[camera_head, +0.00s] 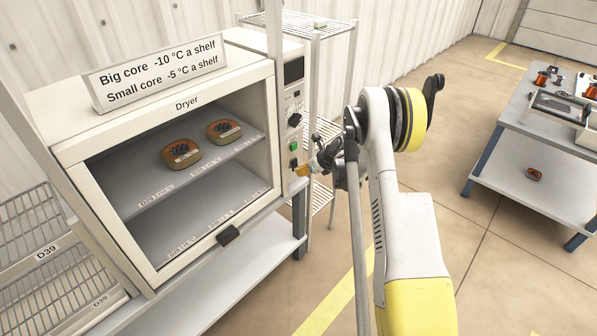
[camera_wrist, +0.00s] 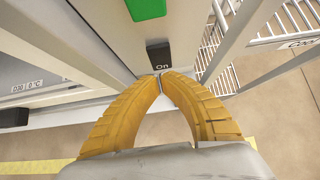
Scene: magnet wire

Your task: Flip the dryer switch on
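The dryer (camera_head: 262,88) stands at the left with its chamber facing me. Its control panel runs down the right front edge. A black switch (camera_wrist: 158,55) marked "On" shows in the wrist view, below a green button (camera_wrist: 146,8); in the head view, the green button (camera_head: 293,145) is low on the panel. My gripper (camera_wrist: 163,77) has its two orange-yellow fingers brought together at the tips, with nothing visible between them. The fingertips are right at the lower edge of the switch; I cannot tell whether they touch it. In the head view, my gripper (camera_head: 305,170) is beside the lower panel.
Two orange-rimmed cores (camera_head: 181,153) (camera_head: 223,130) sit on the dryer's upper shelf. A sign (camera_head: 160,74) stands on top. Wire racks (camera_head: 35,235) are at the left and behind. A worktable (camera_head: 505,130) with parts is at the right. The floor between is clear.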

